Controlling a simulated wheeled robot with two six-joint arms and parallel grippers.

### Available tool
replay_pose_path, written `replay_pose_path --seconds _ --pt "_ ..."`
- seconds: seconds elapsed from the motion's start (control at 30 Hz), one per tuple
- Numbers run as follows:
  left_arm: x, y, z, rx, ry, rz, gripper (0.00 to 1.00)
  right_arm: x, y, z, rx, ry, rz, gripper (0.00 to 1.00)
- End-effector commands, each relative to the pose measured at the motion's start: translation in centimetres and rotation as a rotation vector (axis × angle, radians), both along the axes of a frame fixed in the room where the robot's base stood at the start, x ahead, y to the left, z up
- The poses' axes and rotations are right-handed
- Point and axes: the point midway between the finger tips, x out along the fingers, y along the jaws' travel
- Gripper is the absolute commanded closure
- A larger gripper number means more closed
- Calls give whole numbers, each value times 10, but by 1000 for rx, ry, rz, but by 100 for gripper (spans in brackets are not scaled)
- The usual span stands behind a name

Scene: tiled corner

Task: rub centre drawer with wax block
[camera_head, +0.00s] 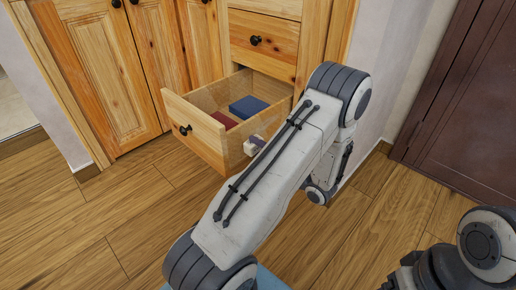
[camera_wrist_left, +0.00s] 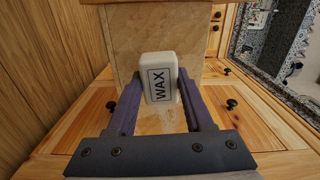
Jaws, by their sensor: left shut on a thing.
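The open drawer (camera_head: 205,143) is pulled out low in the wooden cabinet, with a dark round knob on its front. My left gripper (camera_head: 256,143) is at the drawer's right side wall, partly hidden behind my arm. In the left wrist view, its two purple fingers (camera_wrist_left: 160,88) are shut on the white wax block (camera_wrist_left: 160,66), labelled WAX. The block is in front of a pale wooden panel (camera_wrist_left: 150,28), which looks like the drawer's side. I cannot tell whether they touch. A faint pale patch shows below the block. My right gripper is not in view.
A blue item (camera_head: 248,106) and a red item (camera_head: 224,120) lie inside the drawer. A closed drawer (camera_head: 264,43) is above it, and cabinet doors (camera_head: 100,75) stand to the left. A dark brown door (camera_head: 465,105) is at the right. The wooden floor in front is clear.

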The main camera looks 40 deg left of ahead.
Motion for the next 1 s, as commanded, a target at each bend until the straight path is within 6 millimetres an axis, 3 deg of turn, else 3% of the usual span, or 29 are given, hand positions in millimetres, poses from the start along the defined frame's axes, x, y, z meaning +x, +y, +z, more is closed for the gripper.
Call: replay_pose_path --seconds 1.0 --pt "2 19 0 0 -1 1 93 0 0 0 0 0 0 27"
